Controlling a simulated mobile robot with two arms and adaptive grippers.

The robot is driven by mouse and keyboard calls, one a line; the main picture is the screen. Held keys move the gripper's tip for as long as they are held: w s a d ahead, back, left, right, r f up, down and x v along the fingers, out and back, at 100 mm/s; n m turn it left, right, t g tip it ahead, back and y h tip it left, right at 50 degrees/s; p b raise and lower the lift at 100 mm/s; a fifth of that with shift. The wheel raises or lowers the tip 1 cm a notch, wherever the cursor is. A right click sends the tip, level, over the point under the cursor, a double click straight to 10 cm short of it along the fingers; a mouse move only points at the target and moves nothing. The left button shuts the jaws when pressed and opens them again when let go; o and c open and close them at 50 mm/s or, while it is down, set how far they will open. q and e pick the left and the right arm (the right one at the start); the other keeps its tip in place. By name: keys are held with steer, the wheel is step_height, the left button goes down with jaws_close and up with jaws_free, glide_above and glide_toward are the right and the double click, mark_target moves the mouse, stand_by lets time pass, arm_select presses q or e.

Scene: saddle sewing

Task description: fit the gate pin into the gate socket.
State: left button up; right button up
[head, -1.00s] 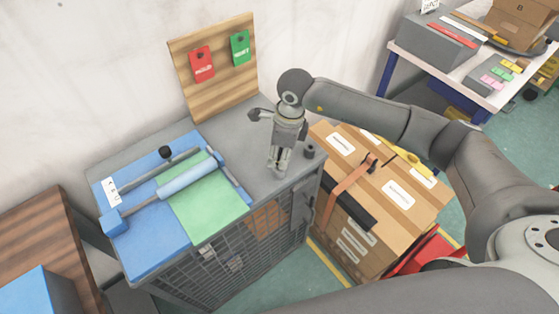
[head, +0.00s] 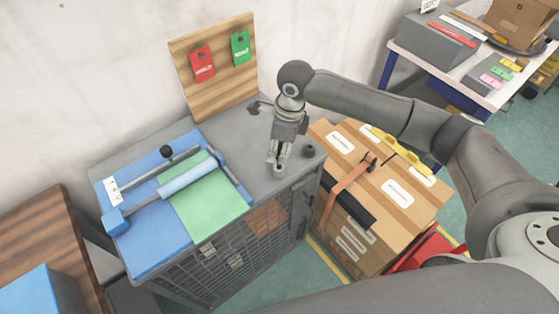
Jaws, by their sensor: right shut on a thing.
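My right gripper (head: 277,165) points down over the right part of the grey cabinet top, close to its front edge. Its fingers are shut on a small grey piece (head: 279,171), apparently the gate pin, mostly hidden by the fingers. I cannot tell whether it touches the top. A short dark cylinder (head: 308,151) with a round top stands just right of the gripper, near the cabinet's corner. It may be the gate socket, but I cannot be sure. The mesh gate (head: 225,262) is on the cabinet's front. My left gripper is not in view.
A blue board with a green sheet (head: 208,203) and a roller (head: 187,176) covers the cabinet's left part. A wooden panel (head: 220,88) with red and green tags stands behind. Cardboard boxes (head: 340,246) stand close on the right, under my right arm.

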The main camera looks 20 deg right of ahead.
steer(key=shift+r, duration=0.1)
steer(key=shift+r+p, duration=0.8)
steer(key=shift+r, duration=1.15)
steer(key=w+d+p, duration=0.1)
steer(key=w+d, duration=0.3)
steer(key=d, duration=0.6)
steer(key=shift+d+r+p, duration=0.3)
steer(key=shift+d+p, duration=0.1)
